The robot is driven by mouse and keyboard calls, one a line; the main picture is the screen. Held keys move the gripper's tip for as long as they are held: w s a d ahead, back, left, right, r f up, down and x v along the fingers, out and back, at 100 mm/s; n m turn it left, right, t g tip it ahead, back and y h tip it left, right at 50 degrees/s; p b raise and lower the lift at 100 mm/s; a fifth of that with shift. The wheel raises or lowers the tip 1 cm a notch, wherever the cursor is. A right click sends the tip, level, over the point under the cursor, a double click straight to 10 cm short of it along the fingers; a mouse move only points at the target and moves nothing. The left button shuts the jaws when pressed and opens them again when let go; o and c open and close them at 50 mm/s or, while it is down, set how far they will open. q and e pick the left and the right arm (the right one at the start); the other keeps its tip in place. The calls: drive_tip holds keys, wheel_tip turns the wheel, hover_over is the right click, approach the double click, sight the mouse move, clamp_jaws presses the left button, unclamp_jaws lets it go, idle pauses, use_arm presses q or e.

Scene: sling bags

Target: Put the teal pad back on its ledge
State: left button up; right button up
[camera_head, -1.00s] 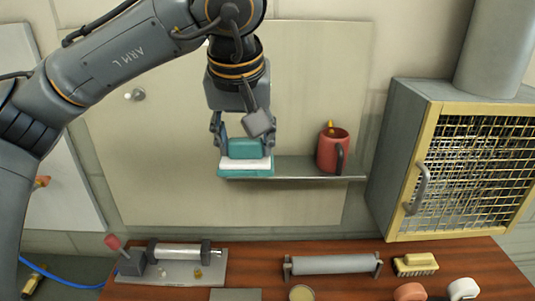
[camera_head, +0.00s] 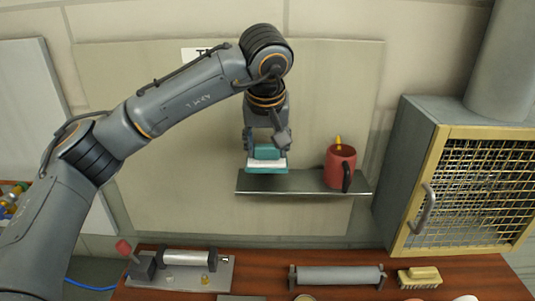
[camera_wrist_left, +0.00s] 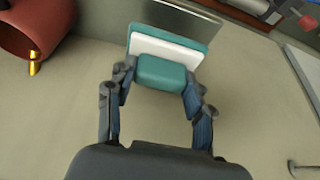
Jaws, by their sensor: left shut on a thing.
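The teal pad (camera_head: 267,171) has a teal block on top, a white layer in the middle and a teal base. My left gripper (camera_head: 264,150) is shut on its top block, one finger on each side, from above. The pad is level over the left part of the grey ledge (camera_head: 310,183); I cannot tell whether its base touches the ledge. In the left wrist view, the pad (camera_wrist_left: 162,72) sits between the fingers (camera_wrist_left: 160,80), with part of the ledge (camera_wrist_left: 175,14) beyond it. My right gripper is not in view.
A red mug (camera_head: 340,167) with a yellow item in it stands at the ledge's right end. A mesh-front cabinet (camera_head: 415,170) is further right. A wooden bench (camera_head: 260,261) below holds rollers and a brush (camera_head: 419,277). The ledge between pad and mug is clear.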

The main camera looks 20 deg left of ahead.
sight(267, 158)
use_arm(q)
drive_tip(key=shift+w+a+f, duration=0.1)
drive_tip(key=shift+w+f, duration=0.05)
drive_tip(key=shift+w, duration=0.05)
drive_tip(key=x, duration=0.2)
drive_tip(key=p+x, duration=0.1)
drive_tip(key=shift+s+f, duration=0.25)
drive_tip(key=shift+f, duration=0.4)
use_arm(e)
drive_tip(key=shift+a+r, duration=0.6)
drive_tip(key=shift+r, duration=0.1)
use_arm(q)
drive_tip(key=shift+f, duration=0.1)
drive_tip(key=o, duration=1)
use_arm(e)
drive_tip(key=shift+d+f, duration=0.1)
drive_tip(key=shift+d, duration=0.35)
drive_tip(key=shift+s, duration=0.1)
